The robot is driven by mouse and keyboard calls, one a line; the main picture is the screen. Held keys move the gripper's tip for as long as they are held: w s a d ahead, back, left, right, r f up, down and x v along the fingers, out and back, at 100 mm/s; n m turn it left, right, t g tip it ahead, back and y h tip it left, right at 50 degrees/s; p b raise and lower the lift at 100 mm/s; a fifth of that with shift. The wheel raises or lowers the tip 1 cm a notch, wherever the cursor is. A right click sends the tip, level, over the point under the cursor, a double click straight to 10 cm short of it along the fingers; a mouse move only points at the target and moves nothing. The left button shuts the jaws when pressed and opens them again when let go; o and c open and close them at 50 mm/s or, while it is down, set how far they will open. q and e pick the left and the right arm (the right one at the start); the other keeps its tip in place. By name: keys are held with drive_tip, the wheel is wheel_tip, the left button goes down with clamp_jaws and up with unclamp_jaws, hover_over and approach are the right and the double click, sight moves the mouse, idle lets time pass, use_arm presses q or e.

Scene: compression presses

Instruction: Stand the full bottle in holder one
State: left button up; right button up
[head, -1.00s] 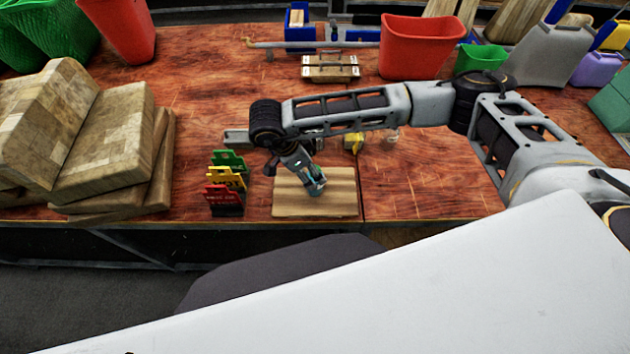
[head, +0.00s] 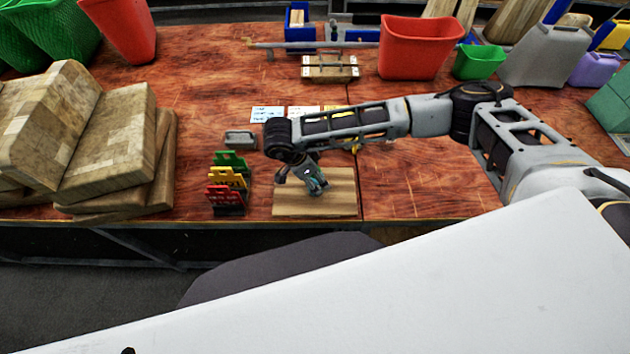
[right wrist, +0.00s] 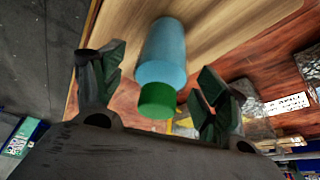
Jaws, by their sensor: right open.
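The bottle, light blue with a green cap (right wrist: 157,100), lies between the spread fingers of my right gripper (right wrist: 155,95) in the right wrist view, with gaps on both sides. It is over the pale wooden board (head: 290,203). In the head view my right gripper (head: 312,183) is low over that board, and the bottle is hard to tell from the fingers. A grey metal block (head: 240,138) stands behind the board, beside white label cards (head: 267,114); I cannot read which holder it is. My left gripper is out of view.
Green, yellow and red signs (head: 228,183) stand left of the board. Stacked wooden blocks (head: 105,150) fill the left side. A red bin (head: 420,47) and a green bin (head: 480,62) stand at the back. The tabletop right of the board is clear.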

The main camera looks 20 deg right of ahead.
drive_tip(key=c, duration=1.3)
drive_tip(key=shift+r+b, duration=0.95)
drive_tip(key=shift+r, duration=4.1)
